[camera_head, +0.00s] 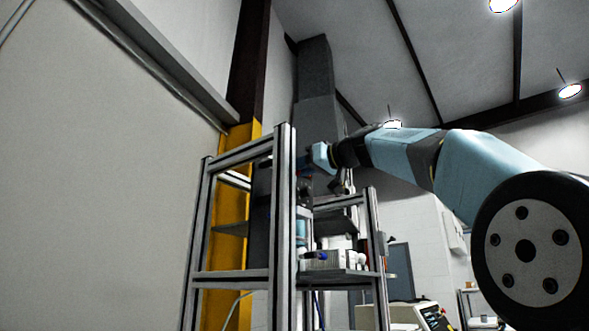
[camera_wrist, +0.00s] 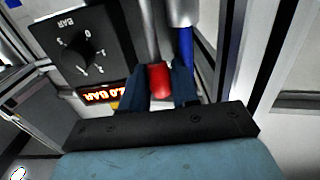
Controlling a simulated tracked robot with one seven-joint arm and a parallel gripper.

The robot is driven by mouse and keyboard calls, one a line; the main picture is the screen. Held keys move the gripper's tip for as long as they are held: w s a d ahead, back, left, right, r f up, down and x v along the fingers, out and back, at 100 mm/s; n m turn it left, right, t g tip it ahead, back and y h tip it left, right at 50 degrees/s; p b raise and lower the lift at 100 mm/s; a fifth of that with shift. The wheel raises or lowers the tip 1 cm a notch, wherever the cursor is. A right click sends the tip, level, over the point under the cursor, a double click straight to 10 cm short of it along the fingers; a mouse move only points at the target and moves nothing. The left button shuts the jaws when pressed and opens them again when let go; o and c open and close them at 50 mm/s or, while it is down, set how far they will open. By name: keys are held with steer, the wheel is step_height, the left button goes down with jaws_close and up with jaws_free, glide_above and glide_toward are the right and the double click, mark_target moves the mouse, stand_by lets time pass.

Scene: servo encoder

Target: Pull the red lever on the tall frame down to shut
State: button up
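The red lever (camera_wrist: 160,80) shows in the wrist view between the two dark blue fingers of my gripper (camera_wrist: 161,78). The fingers lie close along both its sides, with no clear gap. A grey metal pipe or cylinder stands just beyond it. The tall frame (camera_head: 283,220) of metal profiles stands in the middle of the head view. My gripper (camera_head: 304,161) reaches in at its upper part, partly behind a front post. The lever cannot be made out clearly in the head view.
A black panel with a BAR dial (camera_wrist: 85,53) and a lit red readout (camera_wrist: 104,95) sit left of the lever. A blue upright strip (camera_wrist: 187,50) is close on the right. The frame's shelf (camera_head: 340,274) carries small items. A yellow column (camera_head: 230,240) stands behind the frame.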

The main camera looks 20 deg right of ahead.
steer(key=shift+c, duration=0.4)
steer(key=shift+s, duration=0.1)
steer(key=shift+v, duration=0.8)
steer(key=shift+f, duration=0.2)
